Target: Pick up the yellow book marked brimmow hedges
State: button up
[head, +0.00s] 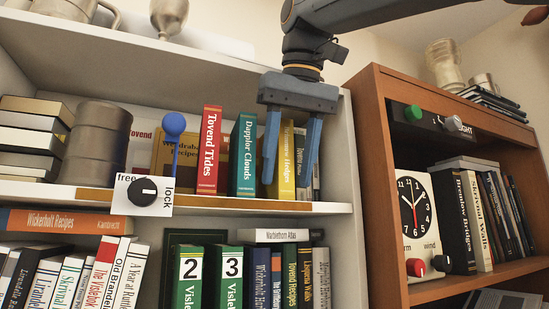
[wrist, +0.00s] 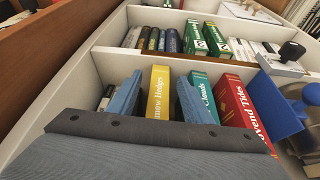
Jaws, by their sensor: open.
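The yellow book marked Brimmow Hedges (head: 287,155) stands upright on the upper white shelf, spine outward. It also shows in the wrist view (wrist: 159,90), where the start of its title is hidden by my gripper. My gripper (head: 288,182) is open, with one finger on each side of the yellow spine in both views. In the wrist view my gripper (wrist: 159,78) has the left finger by the dark books and the right finger by the teal book. I cannot tell whether either finger touches the book.
The teal book Dappler Clouds (head: 243,155) and red book Tovend Tides (head: 209,150) stand to the left. Thin dark books (head: 301,160) stand close on the right. A brown bookcase (head: 366,180) stands right.

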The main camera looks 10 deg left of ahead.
jog(key=shift+w+a+r+p, duration=0.1)
jog(key=shift+w+a+p, duration=0.25)
jog(key=shift+w, duration=0.35)
jog(key=shift+w+a+f, duration=0.15)
jog(key=shift+w+f, duration=0.05)
jog(key=shift+f, duration=0.45)
grip_shut()
jog(key=shift+b, duration=0.35)
